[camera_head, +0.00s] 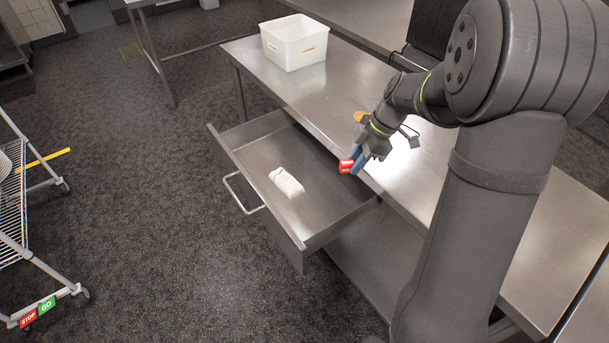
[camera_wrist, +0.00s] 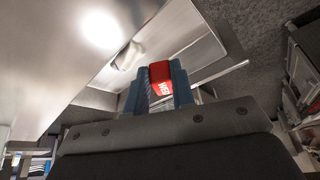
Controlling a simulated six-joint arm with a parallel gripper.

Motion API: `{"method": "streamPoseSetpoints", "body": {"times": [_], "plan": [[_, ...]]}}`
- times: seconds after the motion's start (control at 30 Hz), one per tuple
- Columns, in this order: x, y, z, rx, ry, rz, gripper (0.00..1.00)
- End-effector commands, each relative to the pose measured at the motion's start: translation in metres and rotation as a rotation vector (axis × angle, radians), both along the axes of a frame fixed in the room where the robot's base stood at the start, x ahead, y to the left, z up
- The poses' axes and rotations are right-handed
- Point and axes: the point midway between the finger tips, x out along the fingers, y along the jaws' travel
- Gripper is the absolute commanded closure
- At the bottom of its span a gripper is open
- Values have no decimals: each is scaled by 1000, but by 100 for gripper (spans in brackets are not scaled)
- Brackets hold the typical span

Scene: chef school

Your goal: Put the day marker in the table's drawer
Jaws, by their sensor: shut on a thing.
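The day marker is a small red block (camera_head: 346,166) with white lettering; in the wrist view the red marker (camera_wrist: 160,76) shows letters that look like "WED". My gripper (camera_head: 357,160) is shut on it with blue fingers, and the fingers also show in the wrist view (camera_wrist: 158,88). The gripper holds the marker above the right inner side of the open drawer (camera_head: 330,200), near the table's front edge. The steel table (camera_head: 345,85) stands behind the drawer. The drawer is pulled out, with its handle (camera_head: 240,195) toward the lower left.
A white cloth-like bundle (camera_head: 286,182) lies in the middle of the drawer. A white tub (camera_head: 294,42) stands at the table's far end. A small yellowish round thing (camera_head: 360,115) is on the table behind my gripper. A wire cart (camera_head: 30,220) stands at the left.

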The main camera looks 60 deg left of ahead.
Motion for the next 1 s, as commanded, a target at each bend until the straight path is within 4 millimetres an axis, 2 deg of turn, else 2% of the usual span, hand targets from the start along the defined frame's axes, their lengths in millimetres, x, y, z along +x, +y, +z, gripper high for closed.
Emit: {"method": "streamPoseSetpoints", "body": {"times": [0.03, 0.2, 0.3, 0.4, 0.57, 0.67, 1.0], "plan": [[-22, 7, -1, 0, 0, 69, 99], [-84, 18, -4, -1, -1, 283, 99], [-113, 20, -5, 0, -1, 381, 99], [-133, 20, -6, 0, -1, 451, 99], [-148, 20, -9, 0, -1, 507, 99], [-151, 19, -23, -3, 3, 516, 99], [-150, 18, -110, -6, 4, 514, 99]]}}
